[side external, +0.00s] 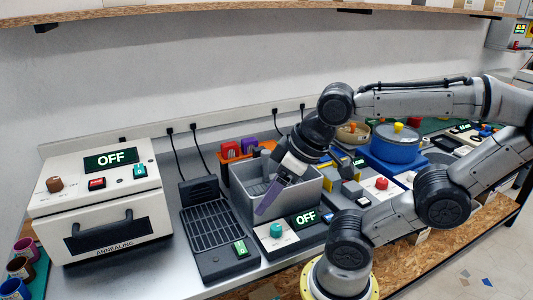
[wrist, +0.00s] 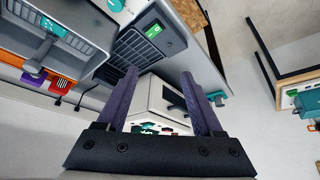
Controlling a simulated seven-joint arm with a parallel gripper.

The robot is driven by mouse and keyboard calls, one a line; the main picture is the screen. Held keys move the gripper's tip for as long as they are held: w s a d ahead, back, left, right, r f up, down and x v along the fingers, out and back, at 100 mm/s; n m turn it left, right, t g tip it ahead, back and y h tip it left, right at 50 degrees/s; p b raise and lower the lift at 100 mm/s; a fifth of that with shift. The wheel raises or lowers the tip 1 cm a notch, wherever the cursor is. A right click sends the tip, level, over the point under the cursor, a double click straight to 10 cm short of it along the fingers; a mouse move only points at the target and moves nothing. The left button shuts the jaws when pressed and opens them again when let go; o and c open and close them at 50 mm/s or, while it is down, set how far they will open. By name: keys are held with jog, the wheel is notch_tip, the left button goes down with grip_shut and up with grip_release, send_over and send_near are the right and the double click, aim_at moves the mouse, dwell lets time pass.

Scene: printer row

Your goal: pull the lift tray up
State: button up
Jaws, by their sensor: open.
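A grey open-topped tank (side external: 243,204) stands mid-bench, with a control face showing OFF (side external: 305,218) and a teal knob (side external: 276,230). The lift tray (side external: 255,188) appears to sit low inside it, partly hidden by my arm.
A black slotted unit (side external: 212,228) and a white annealing oven (side external: 100,210) stand to the left. A blue pot (side external: 397,145) and a red-button unit (side external: 382,184) are to the right.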

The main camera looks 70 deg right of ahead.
jog(key=w+d+r+m+g+h, duration=0.1)
jog(key=w+d+r+m+g, duration=0.2)
jog(key=w+d+r+m, duration=0.75)
jog(key=m+g+y, duration=0.1)
jog(key=m+g, duration=0.2)
jog(key=m, duration=0.5)
send_over(266, 151)
notch_tip(266, 151, down, 4)
jog(key=shift+n, duration=0.25)
notch_tip(266, 151, down, 13)
jog(key=shift+f, duration=0.1)
grip_shut()
